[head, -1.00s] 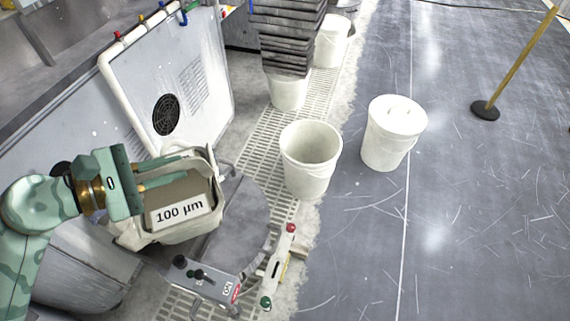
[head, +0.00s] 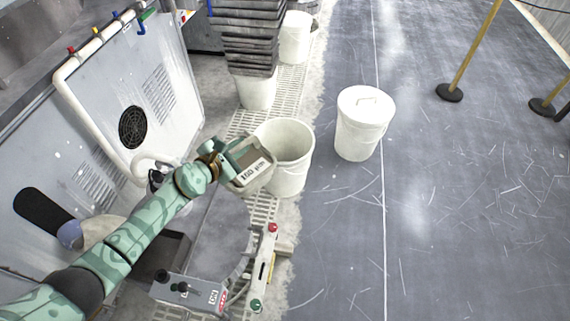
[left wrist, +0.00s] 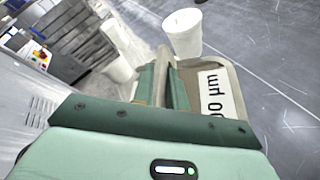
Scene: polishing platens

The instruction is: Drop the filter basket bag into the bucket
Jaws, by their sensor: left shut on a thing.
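The filter basket bag (head: 252,176) is a grey-beige bag with a white "100 µm" label. My left gripper (head: 238,158) is shut on it. In the head view the bag overlaps the left side of the open white bucket (head: 291,175); I cannot tell how high it hangs over the rim. In the left wrist view the bag (left wrist: 222,88) extends ahead of the gripper (left wrist: 165,80), with its label at the right. The bag hides part of the bucket in the head view. My right gripper is not in view.
A lidded white bucket (head: 361,125) stands right of the open one. A stack of dark trays (head: 243,38) rises behind, near more white buckets. A control box (head: 190,293) and a post with red and green knobs (head: 262,268) are in front.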

